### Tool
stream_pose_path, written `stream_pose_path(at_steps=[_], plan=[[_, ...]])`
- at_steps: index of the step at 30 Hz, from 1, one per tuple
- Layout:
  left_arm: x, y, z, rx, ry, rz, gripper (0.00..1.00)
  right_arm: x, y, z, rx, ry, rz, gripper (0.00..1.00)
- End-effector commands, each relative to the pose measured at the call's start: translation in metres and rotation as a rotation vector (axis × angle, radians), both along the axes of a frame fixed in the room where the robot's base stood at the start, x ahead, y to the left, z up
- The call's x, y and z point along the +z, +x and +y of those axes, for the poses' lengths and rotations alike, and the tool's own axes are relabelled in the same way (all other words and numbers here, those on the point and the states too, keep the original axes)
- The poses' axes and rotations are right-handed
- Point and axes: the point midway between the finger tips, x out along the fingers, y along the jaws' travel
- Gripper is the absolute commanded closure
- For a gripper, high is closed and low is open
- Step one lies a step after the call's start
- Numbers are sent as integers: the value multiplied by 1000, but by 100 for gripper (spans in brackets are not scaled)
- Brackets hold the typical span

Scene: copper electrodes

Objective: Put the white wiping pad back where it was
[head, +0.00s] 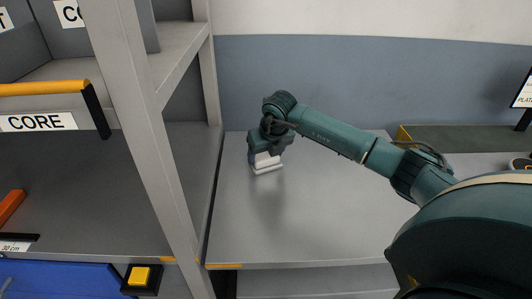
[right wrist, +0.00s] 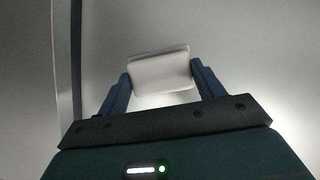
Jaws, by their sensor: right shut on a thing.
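The white wiping pad (head: 267,164) is in my right gripper (head: 262,156), over the left part of the grey bench top in the head view. In the right wrist view the pad (right wrist: 160,72) sits between the two blue fingers of the right gripper (right wrist: 161,82), which are shut on its sides. A dark shadow lies on the bench below the pad; I cannot tell exactly how high the pad is above the surface. My left gripper is not in either view.
The grey bench top (head: 300,228) around the pad is clear. A shelf rack with a grey upright (head: 150,130) stands at the left. It has a CORE label (head: 37,122) and a yellow button (head: 139,276). A dark green surface (head: 460,139) lies at the right.

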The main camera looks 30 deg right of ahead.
Motion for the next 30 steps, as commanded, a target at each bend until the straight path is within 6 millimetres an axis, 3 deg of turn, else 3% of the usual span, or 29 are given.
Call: stream_pose_path(at_steps=[9, 19, 30], plan=[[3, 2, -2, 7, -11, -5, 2, -1, 0, 0, 0, 0, 0, 11], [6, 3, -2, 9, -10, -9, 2, 7, -1, 0, 1, -1, -1, 11], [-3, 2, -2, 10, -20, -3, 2, 75, -29, 4, 1, -3, -6, 11]])
